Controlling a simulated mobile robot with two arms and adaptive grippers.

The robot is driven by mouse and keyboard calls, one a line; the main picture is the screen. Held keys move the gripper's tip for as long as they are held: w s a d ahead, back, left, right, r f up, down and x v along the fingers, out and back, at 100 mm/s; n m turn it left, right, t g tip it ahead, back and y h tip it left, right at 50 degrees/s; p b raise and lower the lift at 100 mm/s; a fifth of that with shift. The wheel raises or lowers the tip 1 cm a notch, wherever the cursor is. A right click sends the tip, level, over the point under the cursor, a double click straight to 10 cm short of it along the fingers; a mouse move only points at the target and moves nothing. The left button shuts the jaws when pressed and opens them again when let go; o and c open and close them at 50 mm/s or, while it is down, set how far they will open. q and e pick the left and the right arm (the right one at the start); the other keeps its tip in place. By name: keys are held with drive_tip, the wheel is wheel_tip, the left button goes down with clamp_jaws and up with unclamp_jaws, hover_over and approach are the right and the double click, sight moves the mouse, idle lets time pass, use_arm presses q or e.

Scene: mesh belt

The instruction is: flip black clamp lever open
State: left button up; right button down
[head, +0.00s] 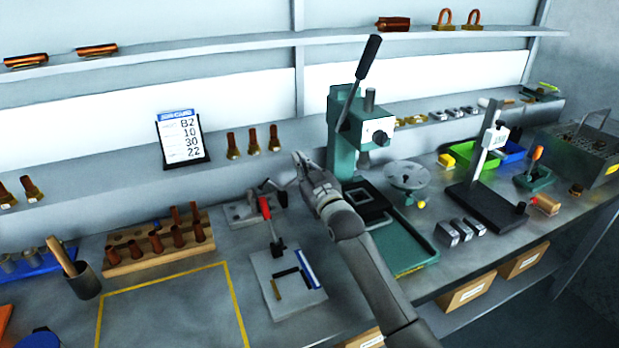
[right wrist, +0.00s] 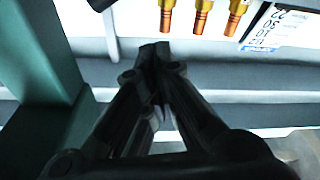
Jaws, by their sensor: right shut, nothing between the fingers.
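A small clamp with a black lever (head: 281,196) appears on a grey base plate (head: 240,213) at the bench's middle, left of the green press. It is small and partly overlapped by my gripper, so the lever's exact position is hard to tell. My right gripper (head: 298,166) is just above and right of it, its arm reaching in from the lower right. In the right wrist view the right gripper's fingers (right wrist: 155,50) are together with nothing between them. I cannot tell whether they touch the lever. My left gripper is not in view.
A red-handled clamp (head: 265,208) stands close in front, by a white fixture plate (head: 272,296). The green press (head: 340,135) with its long lever rises just right of my gripper. A wooden peg rack (head: 120,266) is left. The yellow-taped area (head: 165,315) is clear.

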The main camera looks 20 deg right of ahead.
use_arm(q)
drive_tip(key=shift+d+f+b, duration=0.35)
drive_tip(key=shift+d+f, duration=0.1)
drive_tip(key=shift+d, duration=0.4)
use_arm(e)
drive_tip(key=s+d, duration=0.1)
drive_tip(key=s, duration=0.5)
drive_tip(key=shift+f, duration=0.45)
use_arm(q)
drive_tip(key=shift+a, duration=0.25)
use_arm(e)
drive_tip(key=shift+r, duration=0.15)
